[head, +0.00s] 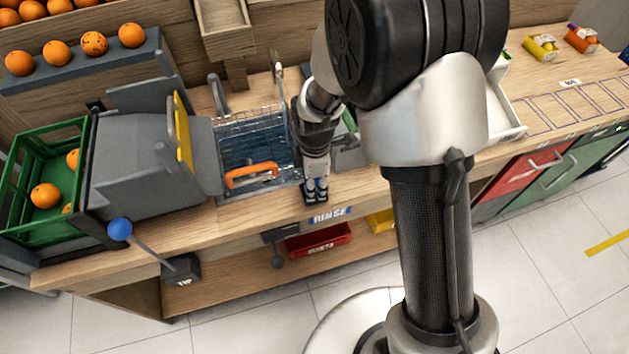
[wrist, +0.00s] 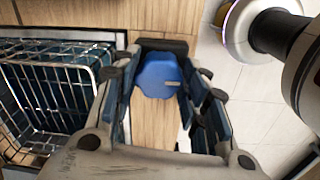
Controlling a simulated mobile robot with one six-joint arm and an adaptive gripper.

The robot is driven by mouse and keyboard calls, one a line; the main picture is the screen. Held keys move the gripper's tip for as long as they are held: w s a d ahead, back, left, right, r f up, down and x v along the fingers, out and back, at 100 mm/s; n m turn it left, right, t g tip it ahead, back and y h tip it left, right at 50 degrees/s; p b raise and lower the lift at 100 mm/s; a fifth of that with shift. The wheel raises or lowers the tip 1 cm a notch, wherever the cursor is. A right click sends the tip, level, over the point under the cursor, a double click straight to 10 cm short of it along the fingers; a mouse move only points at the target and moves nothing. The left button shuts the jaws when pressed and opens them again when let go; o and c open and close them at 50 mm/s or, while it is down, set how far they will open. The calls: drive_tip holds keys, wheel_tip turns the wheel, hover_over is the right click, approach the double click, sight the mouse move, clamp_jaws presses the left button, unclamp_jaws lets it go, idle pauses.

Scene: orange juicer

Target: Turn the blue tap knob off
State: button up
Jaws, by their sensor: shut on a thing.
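The blue tap knob (wrist: 157,75) is a rounded, lobed cap with a small pale mark on its face, seen in the wrist view. My gripper (wrist: 160,84) has its fingers on either side of the knob and is shut on it. In the head view my gripper (head: 316,190) points down at the counter's front edge, just right of the sink and above the "RINSE" label (head: 330,214). There the knob cannot be made out clearly from the dark blue finger pads.
A wire basket (head: 231,116) with an orange handle (head: 252,172) sits in the sink, close to the left of my gripper. A blue-ended lever (head: 120,229) sticks out in front of the counter. A red bin (head: 319,241) stands below. Open floor lies to the right.

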drive_tip(key=c, duration=0.4)
drive_tip(key=shift+m, duration=0.4)
drive_tip(key=m+p, duration=0.1)
drive_tip(key=m, duration=0.6)
drive_tip(key=shift+m+p, duration=0.3)
drive_tip(key=shift+p, duration=0.1)
drive_tip(key=m, duration=0.4)
drive_tip(key=shift+m, duration=0.3)
drive_tip(key=m, duration=0.4)
drive_tip(key=shift+a+m+p, duration=0.1)
drive_tip(key=shift+m+p, duration=0.2)
drive_tip(key=shift+m, duration=0.1)
